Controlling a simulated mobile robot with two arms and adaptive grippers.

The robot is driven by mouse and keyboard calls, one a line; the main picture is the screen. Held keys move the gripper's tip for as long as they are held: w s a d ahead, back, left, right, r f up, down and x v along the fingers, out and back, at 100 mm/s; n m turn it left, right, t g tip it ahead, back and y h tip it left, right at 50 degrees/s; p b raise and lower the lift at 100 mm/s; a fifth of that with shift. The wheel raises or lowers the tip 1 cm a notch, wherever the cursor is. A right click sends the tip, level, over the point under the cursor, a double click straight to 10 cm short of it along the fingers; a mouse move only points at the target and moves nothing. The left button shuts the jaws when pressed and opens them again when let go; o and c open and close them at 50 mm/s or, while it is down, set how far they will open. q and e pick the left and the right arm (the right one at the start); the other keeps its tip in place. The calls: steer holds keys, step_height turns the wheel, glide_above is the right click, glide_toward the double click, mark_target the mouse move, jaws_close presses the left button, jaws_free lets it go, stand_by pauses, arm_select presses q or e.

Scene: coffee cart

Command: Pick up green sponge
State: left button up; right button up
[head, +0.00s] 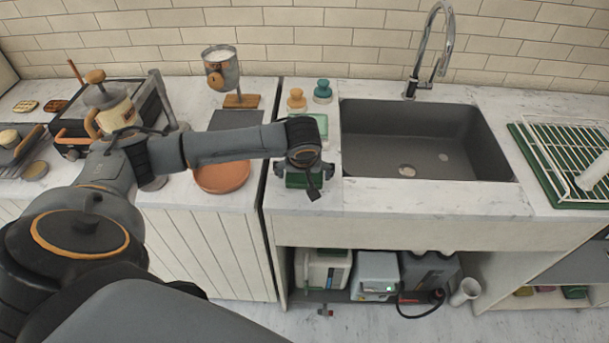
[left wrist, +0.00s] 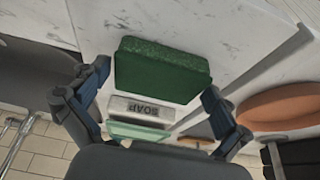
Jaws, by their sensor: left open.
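A dark green sponge (left wrist: 160,72) lies on the white marble counter, left of the sink. In the head view the sponge (head: 296,181) shows only in part beneath my left gripper (head: 303,174), which hides much of it. In the left wrist view my left gripper (left wrist: 156,88) is open, with one finger off each side of the sponge. No contact between the fingers and the sponge is clear. My right gripper is not in view.
A block marked SOAP (left wrist: 138,108) and a pale green item (left wrist: 138,131) lie just beyond the sponge. The dark sink (head: 425,135) is to the right. Orange (head: 297,100) and teal (head: 323,91) knobbed items stand behind.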

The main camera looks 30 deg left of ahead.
arm_select(q)
steer(key=c, duration=0.7)
steer(key=shift+r, duration=0.1)
steer(key=shift+r, duration=0.2)
step_height(320, 180, up, 2)
steer(key=shift+r+b, duration=0.15)
steer(key=shift+b, duration=0.55)
steer(key=s+r+b, duration=0.1)
steer(key=s+r, duration=0.9)
steer(key=s, duration=0.4)
steer(key=shift+d+b, duration=0.2)
steer(key=shift+b, duration=0.2)
steer(key=shift+r, duration=0.1)
